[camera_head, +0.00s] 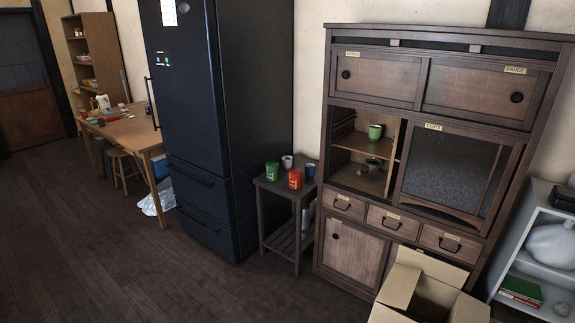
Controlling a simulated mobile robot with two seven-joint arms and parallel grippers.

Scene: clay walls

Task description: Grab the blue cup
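A small dark blue cup (310,170) stands at the right end of a small dark wooden side table (278,187). A red cup (295,179) stands in front of it to the left, a pale cup (287,161) behind to the left, and a green cup (272,171) further left. The blue cup's upper part and rim show. Neither of my grippers is in view.
A tall dark fridge (225,120) stands left of the side table, and a wooden cabinet (355,249) right of it. An open cardboard box (403,288) sits before the cabinet. A green cup (375,132) is on its open shelf. Floor (120,270) at front left is clear.

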